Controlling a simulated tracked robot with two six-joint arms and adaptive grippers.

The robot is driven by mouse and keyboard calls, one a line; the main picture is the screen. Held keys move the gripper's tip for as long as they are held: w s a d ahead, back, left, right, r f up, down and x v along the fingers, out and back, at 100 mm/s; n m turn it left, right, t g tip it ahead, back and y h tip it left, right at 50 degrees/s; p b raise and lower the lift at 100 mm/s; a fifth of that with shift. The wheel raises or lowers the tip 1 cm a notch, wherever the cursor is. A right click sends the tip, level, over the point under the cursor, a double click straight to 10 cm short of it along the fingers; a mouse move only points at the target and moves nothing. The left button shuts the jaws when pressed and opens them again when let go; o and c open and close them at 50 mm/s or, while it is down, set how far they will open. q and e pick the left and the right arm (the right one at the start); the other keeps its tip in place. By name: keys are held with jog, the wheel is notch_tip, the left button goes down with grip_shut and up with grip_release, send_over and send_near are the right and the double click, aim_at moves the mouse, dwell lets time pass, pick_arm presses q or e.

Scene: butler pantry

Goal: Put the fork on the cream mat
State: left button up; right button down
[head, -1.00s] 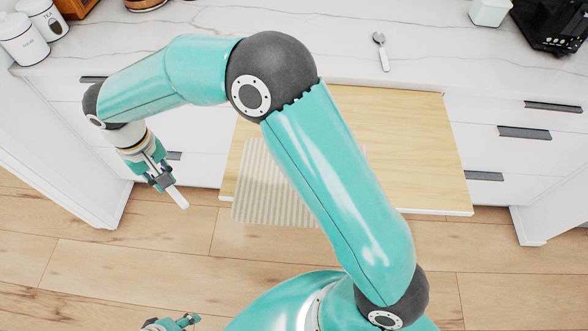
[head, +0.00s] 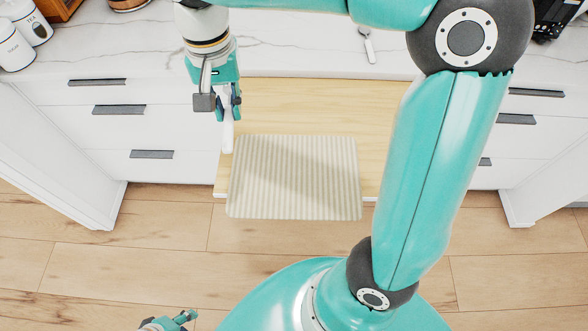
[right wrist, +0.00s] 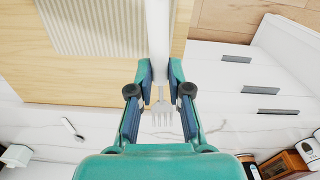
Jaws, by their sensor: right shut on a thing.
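The cream mat (head: 295,178) is ribbed and lies on the pull-out wooden board, its near part reaching past the board's front edge. It also shows at the top of the right wrist view (right wrist: 95,25). My right gripper (head: 226,116) is shut on the fork (head: 227,137), just left of the mat's far left corner. In the right wrist view, the fork's tines (right wrist: 162,117) show between my fingers and its pale handle runs away from me. The fork seems to be above the board's left edge, beside the mat. My left gripper (head: 172,322) is partly cut off at the bottom edge.
The wooden board (head: 290,105) is bare behind the mat. A spoon (head: 367,45) lies on the marble counter (head: 300,50) behind. White canisters (head: 30,25) stand at the back left. White drawers (head: 150,130) with dark handles flank the board.

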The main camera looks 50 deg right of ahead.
aim_at(257, 169)
jog(key=shift+m, duration=0.7)
jog(key=f, duration=0.6)
jog(key=s+d+f, duration=0.1)
jog(key=f, duration=0.5)
jog(key=s+f, duration=0.1)
jog(key=f, duration=0.5)
jog(key=shift+s+d+f, duration=0.1)
jog(key=shift+d+f, duration=0.05)
jog(key=shift+d, duration=0.2)
jog(key=shift+f+b, duration=0.1)
jog(key=shift+b, duration=0.2)
jog(key=c, duration=1.1)
grip_release()
